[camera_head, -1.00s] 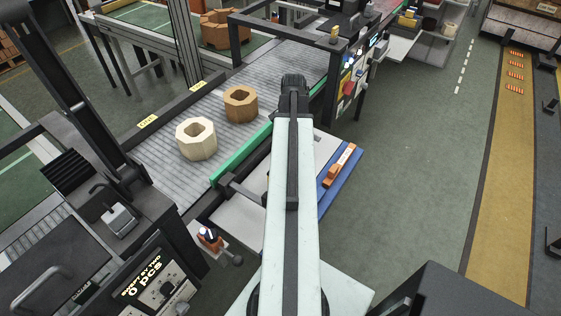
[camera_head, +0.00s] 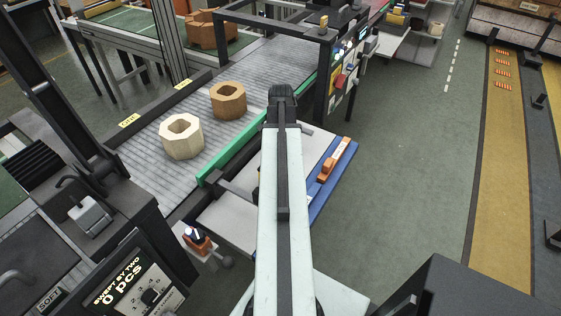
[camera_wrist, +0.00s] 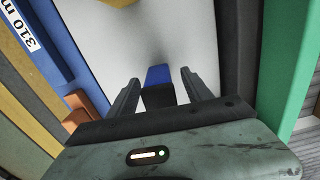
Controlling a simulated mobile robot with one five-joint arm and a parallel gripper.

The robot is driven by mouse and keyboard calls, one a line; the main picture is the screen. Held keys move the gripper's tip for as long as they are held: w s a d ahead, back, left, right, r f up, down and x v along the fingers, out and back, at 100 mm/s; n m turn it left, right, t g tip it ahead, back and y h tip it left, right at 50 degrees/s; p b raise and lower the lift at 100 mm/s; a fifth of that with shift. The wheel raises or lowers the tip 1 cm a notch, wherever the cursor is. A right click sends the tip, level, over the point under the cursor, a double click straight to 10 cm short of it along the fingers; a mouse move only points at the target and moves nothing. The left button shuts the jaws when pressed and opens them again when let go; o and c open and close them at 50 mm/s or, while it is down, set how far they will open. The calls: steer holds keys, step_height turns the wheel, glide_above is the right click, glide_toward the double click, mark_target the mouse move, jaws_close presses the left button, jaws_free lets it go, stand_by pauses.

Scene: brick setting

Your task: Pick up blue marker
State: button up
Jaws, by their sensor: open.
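In the wrist view, my gripper (camera_wrist: 158,80) is open, with one dark finger on each side of a small block-like thing. This thing has a blue top (camera_wrist: 158,74) and a dark lower part, and appears to be the blue marker. It lies between the fingers over a pale grey surface (camera_wrist: 150,30), with a visible gap on each side; I cannot tell its height. In the head view, my pale arm hides the gripper and the marker.
A blue rail (camera_head: 335,185) with an orange-brown piece (camera_head: 334,158) edges the grey table (camera_head: 228,222) on the right. A green rail (camera_head: 232,158) borders the conveyor, which carries a cream ring block (camera_head: 181,150) and a brown one (camera_head: 228,112). Open floor lies right.

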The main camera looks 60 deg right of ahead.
jaws_close()
step_height(320, 180, up, 10)
steer(key=p, duration=1)
steer(key=shift+r+p, duration=0.1)
steer(key=shift+p, duration=0.25)
